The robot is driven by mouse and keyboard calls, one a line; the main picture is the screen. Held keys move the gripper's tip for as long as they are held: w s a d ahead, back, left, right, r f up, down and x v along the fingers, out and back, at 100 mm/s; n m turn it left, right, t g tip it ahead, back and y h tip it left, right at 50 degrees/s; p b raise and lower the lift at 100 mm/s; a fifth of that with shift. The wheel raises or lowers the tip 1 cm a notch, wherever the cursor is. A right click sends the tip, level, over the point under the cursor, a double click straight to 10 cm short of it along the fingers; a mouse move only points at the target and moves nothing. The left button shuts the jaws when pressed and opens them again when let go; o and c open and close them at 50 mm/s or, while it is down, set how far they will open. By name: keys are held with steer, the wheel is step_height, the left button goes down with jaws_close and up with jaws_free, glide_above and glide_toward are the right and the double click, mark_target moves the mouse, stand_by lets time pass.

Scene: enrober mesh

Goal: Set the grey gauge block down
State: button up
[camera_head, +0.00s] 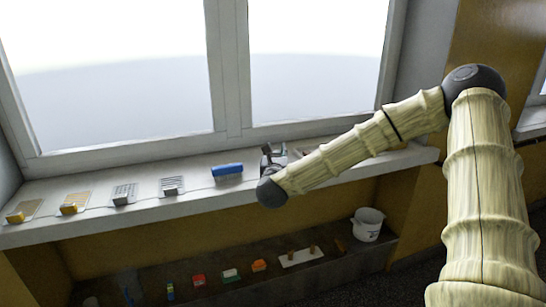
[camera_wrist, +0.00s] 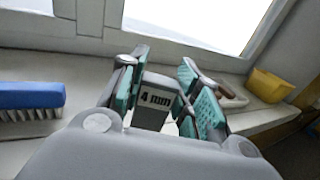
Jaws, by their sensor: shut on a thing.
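The grey gauge block (camera_wrist: 155,98), marked "4 mm", sits between the teal-padded fingers of my gripper (camera_wrist: 164,64) in the wrist view. My gripper is shut on it. In the head view my gripper (camera_head: 273,158) is over the white window sill (camera_head: 120,216), just right of the blue brush. The block cannot be made out clearly there. The block's lower end is hidden by the gripper body, so I cannot tell whether it touches the sill.
A blue brush (camera_head: 227,169) lies left of my gripper. Several mesh pieces with yellow or grey blocks line the sill further left. A yellow container (camera_wrist: 270,86) stands to the right. A lower shelf holds small coloured items and a white bucket (camera_head: 368,224).

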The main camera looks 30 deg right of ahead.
steer(key=shift+w+d+f+p, duration=0.15)
steer(key=shift+w+d+f, duration=0.2)
steer(key=shift+w+f, duration=0.4)
steer(key=shift+w+d+f+p, duration=0.1)
steer(key=shift+w+d+f, duration=0.4)
steer(key=shift+w, duration=0.4)
steer(key=shift+w+d+f+p, duration=0.15)
steer(key=shift+w+d+f, duration=0.1)
steer(key=shift+w+f, duration=0.55)
steer(key=shift+f, duration=0.15)
steer(key=o, duration=1)
steer(key=shift+o, duration=0.2)
